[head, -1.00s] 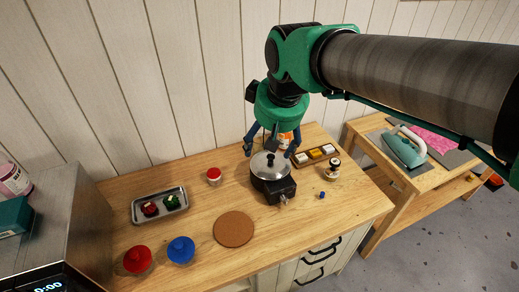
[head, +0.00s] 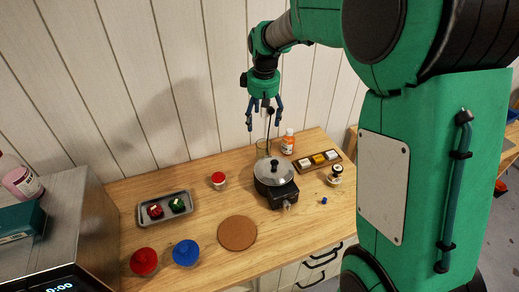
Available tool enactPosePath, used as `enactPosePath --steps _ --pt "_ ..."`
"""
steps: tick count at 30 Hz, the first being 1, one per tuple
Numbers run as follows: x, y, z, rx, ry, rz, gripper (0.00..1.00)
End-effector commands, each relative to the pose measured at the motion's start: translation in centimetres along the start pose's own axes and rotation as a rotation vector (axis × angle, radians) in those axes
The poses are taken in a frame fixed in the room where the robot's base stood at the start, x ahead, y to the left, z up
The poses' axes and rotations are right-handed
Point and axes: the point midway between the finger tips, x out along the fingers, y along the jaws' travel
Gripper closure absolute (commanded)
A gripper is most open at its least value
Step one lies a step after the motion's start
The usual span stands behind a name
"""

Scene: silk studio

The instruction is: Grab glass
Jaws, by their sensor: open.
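A clear glass (head: 263,148) stands on the wooden table just behind the lidded pot. The pot hides its lower part. My gripper (head: 265,122) hangs fingers down above the glass, open and empty, with its fingers spread. A thin dark upright shape shows between the fingers and the glass; I cannot tell what it is.
The pot (head: 273,172) sits on a small black burner (head: 284,196) in front of the glass. An orange bottle (head: 288,142) stands close on its right, beside a wooden tray (head: 331,165). A red-lidded jar (head: 219,180) is to the left. The cork mat (head: 237,233) is bare.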

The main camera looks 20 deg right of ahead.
Motion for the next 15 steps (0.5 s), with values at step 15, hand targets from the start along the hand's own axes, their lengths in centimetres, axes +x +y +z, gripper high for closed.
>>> enactPosePath --steps 15 --pt "12.3 7.1 -5.1 -0.139 -0.094 -0.067 0.24"
